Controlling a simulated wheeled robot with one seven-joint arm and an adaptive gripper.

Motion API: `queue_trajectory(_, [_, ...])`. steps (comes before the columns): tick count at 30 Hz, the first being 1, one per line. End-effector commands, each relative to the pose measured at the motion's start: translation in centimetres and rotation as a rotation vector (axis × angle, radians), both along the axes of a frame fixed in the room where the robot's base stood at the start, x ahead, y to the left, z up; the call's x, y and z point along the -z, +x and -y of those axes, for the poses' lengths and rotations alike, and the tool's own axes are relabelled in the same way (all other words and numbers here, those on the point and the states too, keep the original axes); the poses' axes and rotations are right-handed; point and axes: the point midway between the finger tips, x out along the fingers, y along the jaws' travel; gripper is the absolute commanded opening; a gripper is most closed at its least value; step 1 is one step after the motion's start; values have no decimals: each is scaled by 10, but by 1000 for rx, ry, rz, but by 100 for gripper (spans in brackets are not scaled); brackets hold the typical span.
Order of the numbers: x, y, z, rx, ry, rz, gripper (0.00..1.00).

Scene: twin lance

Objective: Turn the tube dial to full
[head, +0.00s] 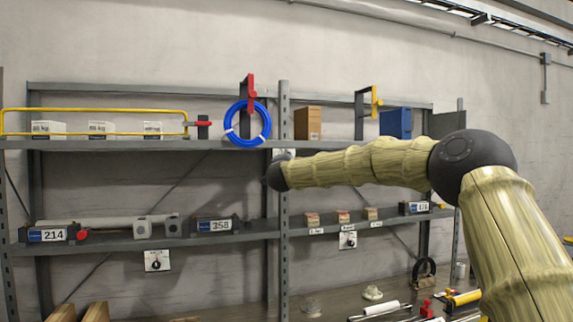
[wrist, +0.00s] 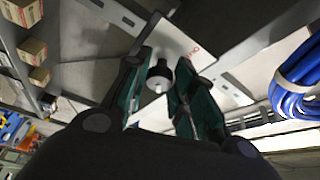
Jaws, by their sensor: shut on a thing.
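In the head view my gripper (head: 276,173) is a dark shape at the upper shelf's edge, beside the post. It hides most of the plate there, and the dial's setting is not readable. Two other dials on white plates hang under the lower shelf, one at left (head: 157,261) and one at right (head: 348,240).
A blue coiled hose (head: 247,141) hangs just left of my gripper, with a red-handled bracket (head: 250,93) above. The grey post (head: 284,225) stands close by. Small boxes (head: 342,216) sit on the lower shelf. A yellow rail (head: 95,110) runs along the upper left.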

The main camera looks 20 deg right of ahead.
Motion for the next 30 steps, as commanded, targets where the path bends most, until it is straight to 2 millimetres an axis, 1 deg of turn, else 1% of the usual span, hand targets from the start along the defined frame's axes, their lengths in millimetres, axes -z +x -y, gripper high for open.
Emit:
queue_trajectory(7, [0,0,1,1,46,-2,1])
queue_trajectory(19, [0,0,1,1,50,-2,1])
queue_trajectory(20, [0,0,1,1,50,-2,31])
queue_trajectory(22, [0,0,1,1,50,-2,43])
queue_trajectory(23, [0,0,1,1,50,-2,48])
queue_trajectory(30, [0,0,0,0,49,-2,48])
